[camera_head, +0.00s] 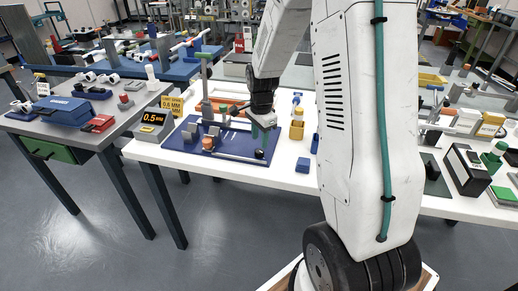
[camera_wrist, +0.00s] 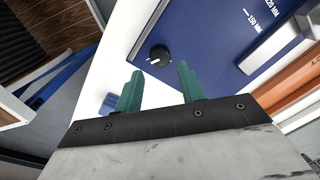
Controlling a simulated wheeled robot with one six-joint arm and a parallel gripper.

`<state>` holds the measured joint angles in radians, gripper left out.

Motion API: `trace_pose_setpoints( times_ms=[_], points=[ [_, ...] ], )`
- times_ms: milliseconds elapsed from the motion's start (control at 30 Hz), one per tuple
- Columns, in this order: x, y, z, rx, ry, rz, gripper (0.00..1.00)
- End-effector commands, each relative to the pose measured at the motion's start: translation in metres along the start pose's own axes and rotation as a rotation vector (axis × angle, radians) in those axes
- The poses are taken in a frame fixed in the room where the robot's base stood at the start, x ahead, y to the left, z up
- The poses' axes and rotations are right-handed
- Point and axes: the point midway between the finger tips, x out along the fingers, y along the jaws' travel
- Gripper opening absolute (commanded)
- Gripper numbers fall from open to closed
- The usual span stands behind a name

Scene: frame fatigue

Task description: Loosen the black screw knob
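In the wrist view the knob appears just beyond the fingertips, roughly centred in the gap. In the head view my gripper (camera_head: 265,133) hangs above the knob, apart from it. The exact height is hard to tell.
An orange bar (camera_wrist: 290,80) lies on the right in the wrist view.

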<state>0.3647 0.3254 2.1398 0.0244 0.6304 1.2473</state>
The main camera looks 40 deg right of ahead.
Motion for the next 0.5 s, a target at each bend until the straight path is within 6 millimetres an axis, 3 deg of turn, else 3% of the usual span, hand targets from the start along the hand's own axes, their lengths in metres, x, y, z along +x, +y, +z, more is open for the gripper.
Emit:
trace_pose_setpoints(
  times_ms=[200,500],
  points=[
    [0.036,0.001,0.001,-0.002,-0.001,0.003,0.39],
    [0.053,0.001,0.001,-0.002,0.000,0.001,0.39]
  ],
)
